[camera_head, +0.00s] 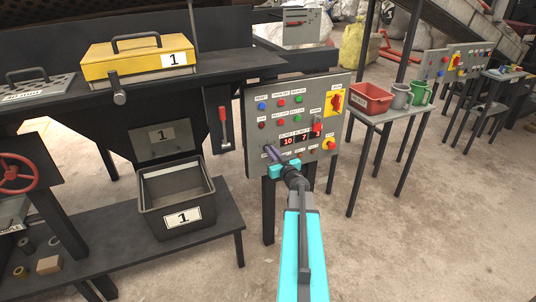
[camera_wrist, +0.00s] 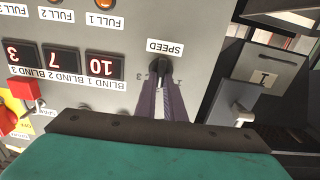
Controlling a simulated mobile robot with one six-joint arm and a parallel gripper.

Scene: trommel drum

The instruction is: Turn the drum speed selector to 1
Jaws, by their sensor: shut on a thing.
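The drum speed selector (camera_wrist: 158,66) is a small black knob under the white SPEED label (camera_wrist: 165,48), which appears upside down in the wrist view. Small marks show on both sides of the knob; which one it points to is hard to tell. My gripper (camera_wrist: 161,88) has its two purple-grey fingers shut on the knob. In the head view my gripper (camera_head: 269,151) reaches the lower left of the grey control panel (camera_head: 254,140), and the knob is mostly hidden there.
The panel carries coloured buttons, red number displays (camera_head: 297,138) reading 10 and 7, and a yellow-backed red switch (camera_head: 335,102). A grey bin labelled 1 (camera_head: 179,192) stands to the left. A side table (camera_head: 388,115) holds a red bin (camera_head: 371,98) and mugs.

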